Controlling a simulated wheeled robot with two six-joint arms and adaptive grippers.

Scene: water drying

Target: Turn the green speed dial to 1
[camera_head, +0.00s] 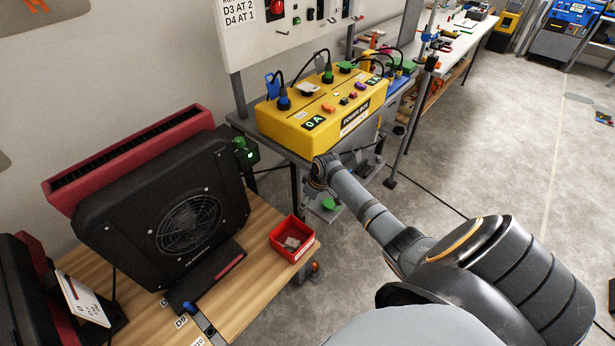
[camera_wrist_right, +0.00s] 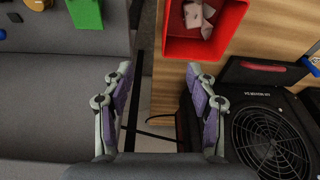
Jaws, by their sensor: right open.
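A small green and dark unit (camera_head: 246,152) with a bright green spot is at the right side of the black fan unit (camera_head: 140,215); it may be the green speed dial, but no numbers can be read on it. My right arm reaches in from the lower right and ends between the red bin and the yellow power box; its fingers are not clear in the head view. In the right wrist view my right gripper (camera_wrist_right: 160,85) is open and empty, its fingers well apart. The black fan (camera_wrist_right: 272,138) is right of them. My left gripper is not in view.
A red bin (camera_head: 275,244) with small pieces stands on the wooden table (camera_head: 262,305), near its right edge. A yellow power box (camera_head: 285,125) with plugs and cables is on a grey bench behind. A cable runs across the open floor (camera_head: 470,150).

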